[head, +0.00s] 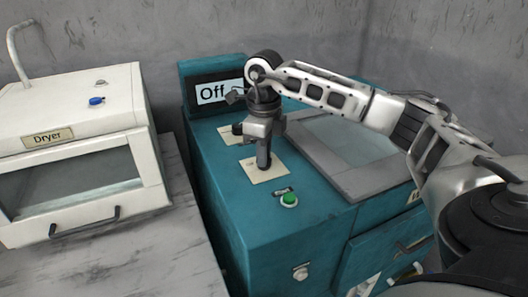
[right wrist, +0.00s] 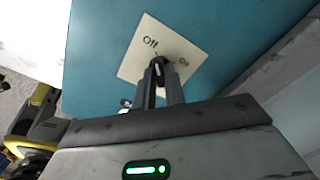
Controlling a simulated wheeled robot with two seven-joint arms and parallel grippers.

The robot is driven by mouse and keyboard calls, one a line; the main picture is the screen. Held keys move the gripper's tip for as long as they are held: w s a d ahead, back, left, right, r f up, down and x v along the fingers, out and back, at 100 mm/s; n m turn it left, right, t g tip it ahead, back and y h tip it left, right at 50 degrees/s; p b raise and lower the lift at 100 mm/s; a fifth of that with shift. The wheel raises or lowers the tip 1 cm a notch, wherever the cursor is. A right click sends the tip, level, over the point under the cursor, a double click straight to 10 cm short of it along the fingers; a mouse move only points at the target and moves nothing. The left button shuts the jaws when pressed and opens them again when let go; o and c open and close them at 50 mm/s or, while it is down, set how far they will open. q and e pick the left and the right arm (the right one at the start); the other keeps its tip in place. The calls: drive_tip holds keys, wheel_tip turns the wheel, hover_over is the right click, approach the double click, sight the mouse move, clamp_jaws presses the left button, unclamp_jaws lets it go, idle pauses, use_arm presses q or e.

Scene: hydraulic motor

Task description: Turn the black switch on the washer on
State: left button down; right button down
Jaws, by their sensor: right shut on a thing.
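My right gripper (head: 264,164) points down at the nearer cream plate (head: 258,177) on the washer's top. In the right wrist view, my right gripper (right wrist: 160,75) is shut on the black switch (right wrist: 158,66) at the middle of this plate (right wrist: 139,58). The plate is marked "Off" and, at the right, "On". The fingers hide most of the switch, and I cannot tell exactly which way it points. My left gripper is not in view.
A second black knob (head: 237,129) sits on another plate behind my right gripper. A green button (head: 289,200) is on the washer's near side of the top. A grey-framed glass lid (head: 352,184) lies to the right. A white dryer (head: 75,150) stands on the left.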

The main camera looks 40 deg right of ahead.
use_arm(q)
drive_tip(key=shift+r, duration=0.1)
use_arm(e)
drive_tip(key=m+p, duration=0.1)
drive_tip(key=m, duration=0.2)
drive_tip(key=shift+r, duration=0.1)
drive_tip(key=m+p, duration=0.1)
drive_tip(key=m, duration=0.3)
drive_tip(key=shift+m, duration=0.3)
drive_tip(key=m, duration=0.2)
drive_tip(key=shift+m+p, duration=0.3)
drive_tip(key=shift+p, duration=0.05)
drive_tip(key=m, duration=0.3)
drive_tip(key=shift+m+p, duration=0.3)
drive_tip(key=shift+p, duration=0.1)
drive_tip(key=m, duration=0.3)
drive_tip(key=shift+p, duration=0.35)
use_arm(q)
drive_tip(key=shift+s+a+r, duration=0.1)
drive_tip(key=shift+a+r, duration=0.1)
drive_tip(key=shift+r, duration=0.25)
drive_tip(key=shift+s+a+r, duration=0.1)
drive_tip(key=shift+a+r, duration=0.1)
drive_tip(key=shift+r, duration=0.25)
use_arm(e)
drive_tip(key=shift+m, duration=0.4)
drive_tip(key=shift+w, duration=0.1)
drive_tip(key=c, duration=1.5)
unclamp_jaws()
